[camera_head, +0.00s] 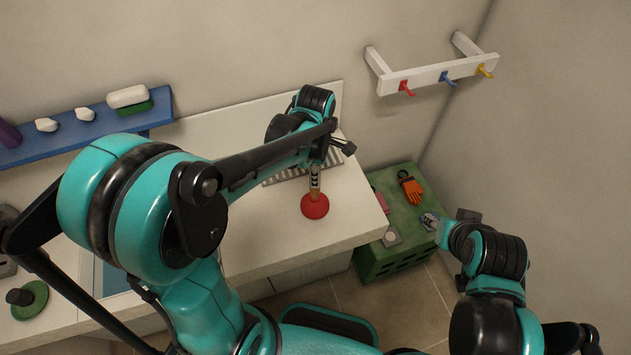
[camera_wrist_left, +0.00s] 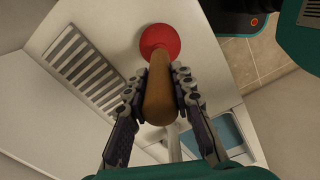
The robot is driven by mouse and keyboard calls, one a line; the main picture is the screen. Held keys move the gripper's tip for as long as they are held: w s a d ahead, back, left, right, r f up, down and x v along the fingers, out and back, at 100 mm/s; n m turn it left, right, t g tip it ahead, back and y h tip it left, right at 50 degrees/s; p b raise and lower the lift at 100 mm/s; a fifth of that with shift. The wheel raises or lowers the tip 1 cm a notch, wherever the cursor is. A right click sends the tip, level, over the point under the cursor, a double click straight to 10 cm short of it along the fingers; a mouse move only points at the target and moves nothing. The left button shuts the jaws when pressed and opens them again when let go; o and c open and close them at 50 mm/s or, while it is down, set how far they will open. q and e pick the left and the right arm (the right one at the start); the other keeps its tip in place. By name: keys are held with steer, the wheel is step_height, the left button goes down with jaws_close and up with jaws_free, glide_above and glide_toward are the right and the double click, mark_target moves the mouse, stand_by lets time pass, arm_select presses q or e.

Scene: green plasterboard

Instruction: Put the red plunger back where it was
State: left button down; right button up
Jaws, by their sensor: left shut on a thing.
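The red plunger (camera_head: 315,206) has a red rubber cup and a wooden handle. In the head view it is upright, cup down, at the right part of the white counter (camera_head: 262,240). I cannot tell whether the cup touches the counter. My left gripper (camera_head: 315,170) is shut on its handle from above. In the left wrist view the wooden handle (camera_wrist_left: 158,95) lies between both fingers (camera_wrist_left: 160,97), with the red cup beyond it. My right gripper (camera_head: 432,222) is over the green crate's right side; its jaw state is unclear.
A striped grate (camera_head: 285,175) lies on the counter behind the plunger. A green crate (camera_head: 385,262) with an orange glove (camera_head: 411,190) stands right of the counter. A blue shelf (camera_head: 75,132) and a white hook rack (camera_head: 425,78) are on the wall. A green disc-based object (camera_head: 30,300) stands at left.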

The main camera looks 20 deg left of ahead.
arm_select(q)
step_height(320, 180, down, 4)
steer(key=shift+r+b, duration=0.25)
steer(key=shift+b, duration=0.15)
steer(key=shift+f, duration=0.15)
steer(key=c, duration=1.3)
jaws_free()
